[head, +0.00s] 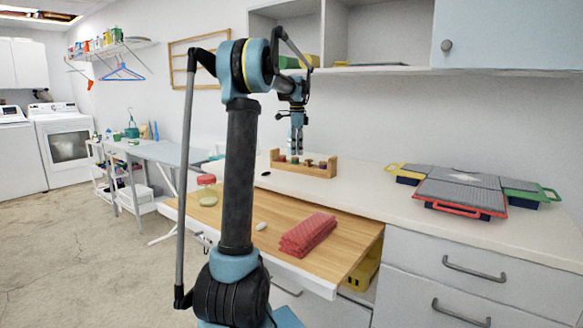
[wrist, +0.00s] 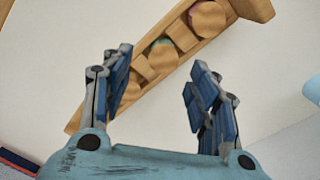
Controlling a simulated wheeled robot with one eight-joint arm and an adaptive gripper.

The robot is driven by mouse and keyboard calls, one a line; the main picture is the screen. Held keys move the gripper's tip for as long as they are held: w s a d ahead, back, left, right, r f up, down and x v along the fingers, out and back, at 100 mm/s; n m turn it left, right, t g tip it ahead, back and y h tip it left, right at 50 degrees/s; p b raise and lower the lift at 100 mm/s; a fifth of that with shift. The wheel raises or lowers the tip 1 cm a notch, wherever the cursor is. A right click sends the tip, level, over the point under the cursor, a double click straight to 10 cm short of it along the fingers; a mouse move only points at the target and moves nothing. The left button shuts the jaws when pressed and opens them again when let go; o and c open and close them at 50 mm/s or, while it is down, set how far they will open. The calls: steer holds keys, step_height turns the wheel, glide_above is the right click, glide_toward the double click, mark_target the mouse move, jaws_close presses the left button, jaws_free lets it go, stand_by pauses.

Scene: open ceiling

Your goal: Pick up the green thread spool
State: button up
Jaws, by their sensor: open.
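A wooden rack (head: 318,171) holding several thread spools stands on the white counter. In the wrist view the rack (wrist: 75,122) runs diagonally, with round wooden spool tops showing. The middle spool (wrist: 163,54) shows a thin green edge and appears to be the green thread spool; its thread is mostly hidden under its top. My gripper (head: 296,149) points down above the rack in the head view. In the wrist view my gripper (wrist: 161,70) is open, its blue-padded fingers apart on either side of the rack's middle, with nothing held.
Another spool (wrist: 207,18) sits near the rack's upper end. On the wooden worktop are a folded red cloth (head: 307,235) and a jar with a red lid (head: 207,190). Grey cases with coloured handles (head: 465,190) lie to the right. The counter between is clear.

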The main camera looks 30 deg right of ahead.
mark_target(295, 158)
steer(key=shift+w+a+f, duration=0.15)
steer(key=shift+f, duration=1.75)
steer(key=shift+c, duration=0.3)
steer(key=c, duration=0.9)
